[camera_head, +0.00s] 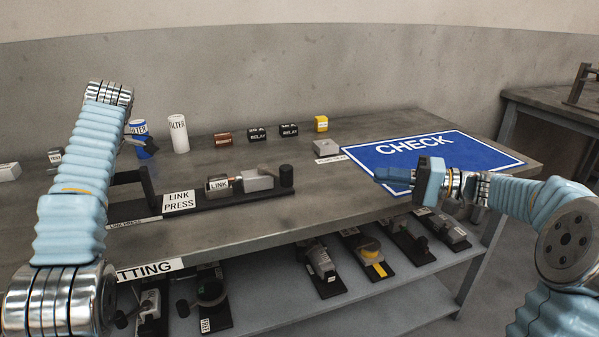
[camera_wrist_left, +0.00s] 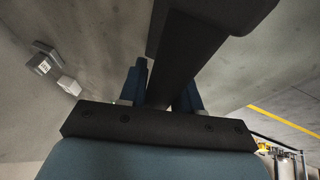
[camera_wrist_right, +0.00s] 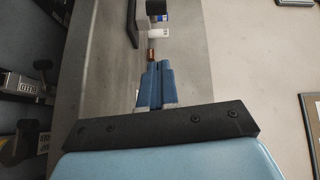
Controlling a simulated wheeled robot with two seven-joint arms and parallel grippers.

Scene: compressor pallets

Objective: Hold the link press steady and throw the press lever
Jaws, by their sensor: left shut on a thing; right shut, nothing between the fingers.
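The link press (camera_head: 238,198) stands on the bench at centre left, with a long black base and a white LINK PRESS plate. A copper-ended piece labelled LINK (camera_head: 218,184) sits beside a grey block (camera_head: 258,180) on it. A dark knob (camera_head: 286,175) stands at its right end; I cannot tell if this is the lever. A black upright with a side bar (camera_head: 130,177) rises at its left end. My left gripper (camera_wrist_left: 165,85) is shut on a black bar, apparently this one; my arm hides it in the head view. My right gripper (camera_head: 379,174) is shut and empty, right of the press.
The blue CHECK mat (camera_head: 485,154) lies at the bench's right. Several fixtures fill the lower shelf (camera_head: 400,300). Bench top between press and mat is clear.

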